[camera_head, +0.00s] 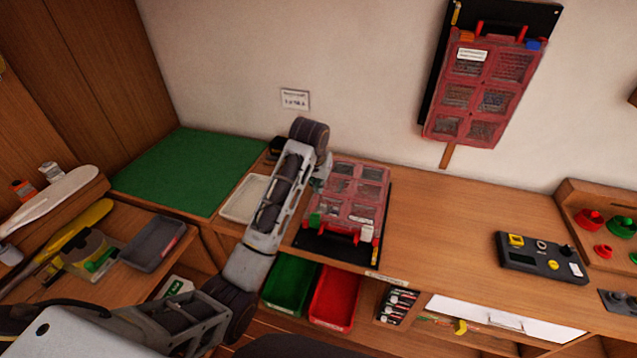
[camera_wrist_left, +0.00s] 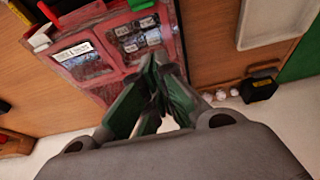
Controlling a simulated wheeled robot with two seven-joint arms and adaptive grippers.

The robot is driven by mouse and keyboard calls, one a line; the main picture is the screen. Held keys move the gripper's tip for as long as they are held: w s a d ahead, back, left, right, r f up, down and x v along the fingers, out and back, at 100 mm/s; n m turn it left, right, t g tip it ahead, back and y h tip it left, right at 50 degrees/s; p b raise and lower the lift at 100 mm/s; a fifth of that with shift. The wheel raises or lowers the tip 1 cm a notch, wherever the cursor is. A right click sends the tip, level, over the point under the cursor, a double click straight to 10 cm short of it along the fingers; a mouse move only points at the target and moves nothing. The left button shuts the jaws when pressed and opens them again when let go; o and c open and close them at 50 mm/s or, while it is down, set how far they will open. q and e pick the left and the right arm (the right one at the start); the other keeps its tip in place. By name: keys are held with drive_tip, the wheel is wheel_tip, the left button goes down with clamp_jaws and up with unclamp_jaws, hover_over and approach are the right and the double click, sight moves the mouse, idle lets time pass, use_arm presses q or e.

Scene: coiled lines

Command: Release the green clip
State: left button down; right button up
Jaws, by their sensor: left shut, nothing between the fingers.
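The green clip (camera_head: 315,219) is at the front left corner of a red case (camera_head: 345,205) with clear windows, lying on a black board on the bench. A white clip (camera_head: 367,233) sits at the front right corner. My left gripper (camera_head: 321,181), mostly hidden by its own arm, is over the case's left side toward the back. In the wrist view its fingers (camera_wrist_left: 158,72) are shut and empty, apart from the green clip. My right gripper is not in view.
A pale tray (camera_head: 232,212) and a green mat (camera_head: 190,168) lie left of the case. A black box (camera_wrist_left: 259,88) is near the wall. A similar case (camera_head: 484,90) hangs on the wall. A control box (camera_head: 541,257) stands right; bench between is clear.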

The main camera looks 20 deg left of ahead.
sight(319, 207)
use_arm(q)
drive_tip(key=p+x, duration=0.1)
drive_tip(key=x, duration=0.7)
drive_tip(key=shift+s+r+p, duration=0.1)
drive_tip(key=shift+s+p, duration=0.25)
drive_tip(key=shift+s, duration=0.6)
drive_tip(key=shift+s+p, duration=0.4)
drive_tip(key=shift+s, duration=0.7)
drive_tip(key=shift+w, duration=0.1)
